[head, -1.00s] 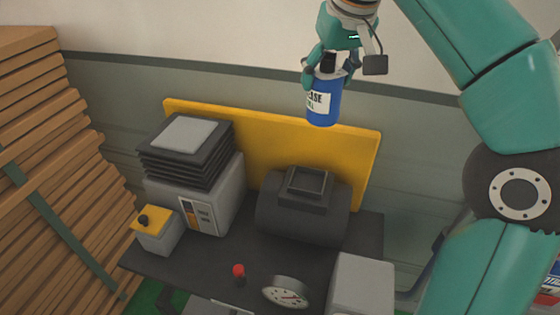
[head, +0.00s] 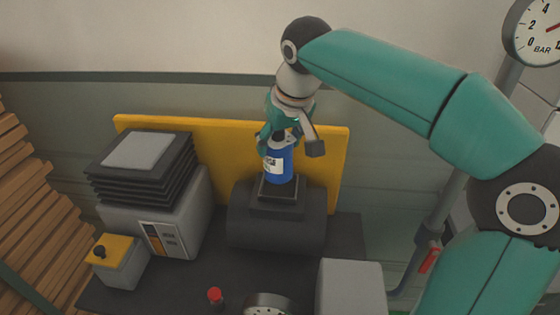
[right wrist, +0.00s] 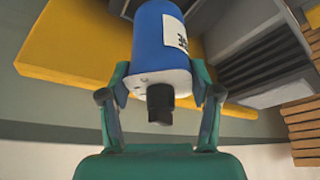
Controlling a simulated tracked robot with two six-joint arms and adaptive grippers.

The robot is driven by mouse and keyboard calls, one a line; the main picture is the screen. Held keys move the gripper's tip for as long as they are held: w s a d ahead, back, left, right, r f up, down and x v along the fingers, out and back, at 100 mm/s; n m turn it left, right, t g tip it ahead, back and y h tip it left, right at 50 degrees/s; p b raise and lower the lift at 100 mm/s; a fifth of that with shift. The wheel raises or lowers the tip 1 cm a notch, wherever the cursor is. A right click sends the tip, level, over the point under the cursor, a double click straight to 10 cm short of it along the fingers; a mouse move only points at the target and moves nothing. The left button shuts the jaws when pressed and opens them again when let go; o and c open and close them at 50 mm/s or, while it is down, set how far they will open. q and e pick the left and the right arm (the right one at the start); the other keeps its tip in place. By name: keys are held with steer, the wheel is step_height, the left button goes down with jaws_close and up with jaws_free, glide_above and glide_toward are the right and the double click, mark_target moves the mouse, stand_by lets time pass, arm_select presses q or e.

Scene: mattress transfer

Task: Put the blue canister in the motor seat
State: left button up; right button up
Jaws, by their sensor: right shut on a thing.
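The blue canister (head: 279,164) has a white label and is upright in the head view. My right gripper (head: 279,142) is shut on its upper end. In the right wrist view the canister (right wrist: 166,42) sits between the two fingers, its dark cap (right wrist: 160,102) toward the palm. The motor seat (head: 278,193) is a dark square frame on top of the black motor (head: 277,232). The canister's lower end is at the seat's opening in the picture; I cannot tell whether it touches the bottom. My left gripper is not in view.
A yellow panel (head: 222,145) stands behind the motor. Left of it is a grey unit with a stacked black top (head: 140,170) and a small yellow-lidded box (head: 118,265). A red button (head: 215,296) and a grey box (head: 350,290) are in front. A pressure gauge (head: 535,30) is upper right.

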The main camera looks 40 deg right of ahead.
mark_target(279, 158)
steer(key=shift+f, duration=2.05)
steer(key=o, duration=1.4)
steer(key=shift+b, duration=0.3)
steer(key=shift+o, duration=0.2)
steer(key=p+v, duration=0.1)
steer(key=v, duration=1.1)
